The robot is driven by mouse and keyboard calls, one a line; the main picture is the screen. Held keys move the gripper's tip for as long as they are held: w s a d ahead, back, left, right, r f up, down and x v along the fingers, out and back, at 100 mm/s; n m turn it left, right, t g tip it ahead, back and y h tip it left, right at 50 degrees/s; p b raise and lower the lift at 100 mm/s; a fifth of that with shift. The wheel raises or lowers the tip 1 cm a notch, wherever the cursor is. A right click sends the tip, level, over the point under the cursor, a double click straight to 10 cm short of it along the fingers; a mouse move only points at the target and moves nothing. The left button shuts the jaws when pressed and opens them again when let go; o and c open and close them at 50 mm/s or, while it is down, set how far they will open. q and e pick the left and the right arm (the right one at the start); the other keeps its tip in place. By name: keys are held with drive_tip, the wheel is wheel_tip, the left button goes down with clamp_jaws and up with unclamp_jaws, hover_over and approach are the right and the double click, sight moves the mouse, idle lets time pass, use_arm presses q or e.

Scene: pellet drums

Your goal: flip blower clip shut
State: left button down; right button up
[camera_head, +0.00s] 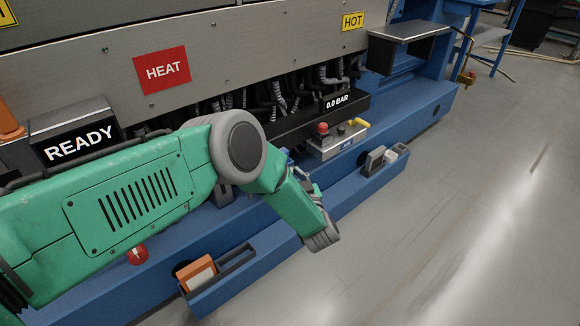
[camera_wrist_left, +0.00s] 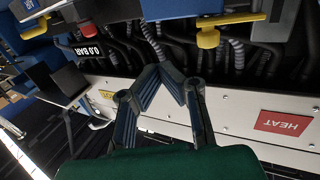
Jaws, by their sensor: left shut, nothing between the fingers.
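I cannot tell for sure which part is the blower clip. A yellow lever (camera_wrist_left: 208,38) with a flat yellow bar (camera_wrist_left: 230,20) hangs from a blue unit (camera_wrist_left: 165,8) at the top of the left wrist view, beyond my fingertips. In the head view that spot is mostly hidden behind my arm. My left gripper (camera_wrist_left: 165,72) is shut and empty, its fingertips meeting short of the yellow lever and apart from it in the picture. In the head view, part of the left gripper (camera_head: 302,178) shows beside my forearm. My right gripper is not in view.
A grey box with a red button (camera_head: 322,128) and a yellow handle (camera_head: 358,122) stands on the blue ledge (camera_head: 345,190). Dark hoses (camera_head: 280,95) run behind. An orange-and-white block (camera_head: 197,272) sits in a tray in front. The floor (camera_head: 450,200) at right is clear.

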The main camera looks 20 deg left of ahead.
use_arm(q)
drive_tip(key=s+d, duration=0.1)
drive_tip(key=d, duration=0.6)
drive_tip(key=s+a+f+m+g+h+p, duration=0.2)
drive_tip(key=s+m+h+p, duration=0.15)
drive_tip(key=s, duration=0.35)
drive_tip(key=s+a+f+m+g+h+p, duration=0.1)
drive_tip(key=s+f+m+g+h+p, duration=0.1)
drive_tip(key=s+m+h+p, duration=0.25)
drive_tip(key=s+a+r+g+p, duration=0.1)
drive_tip(key=s+a+r+g, duration=0.1)
drive_tip(key=s, duration=0.8)
drive_tip(key=s+a+r+g+h+p, duration=0.1)
drive_tip(key=s+a+g, duration=0.3)
drive_tip(key=s, duration=0.7)
drive_tip(key=s+a+r+g+h+p, duration=0.1)
drive_tip(key=s+a+r+g, duration=0.3)
drive_tip(key=s, duration=0.7)
drive_tip(key=shift+s+a, duration=0.2)
drive_tip(key=shift+s, duration=0.05)
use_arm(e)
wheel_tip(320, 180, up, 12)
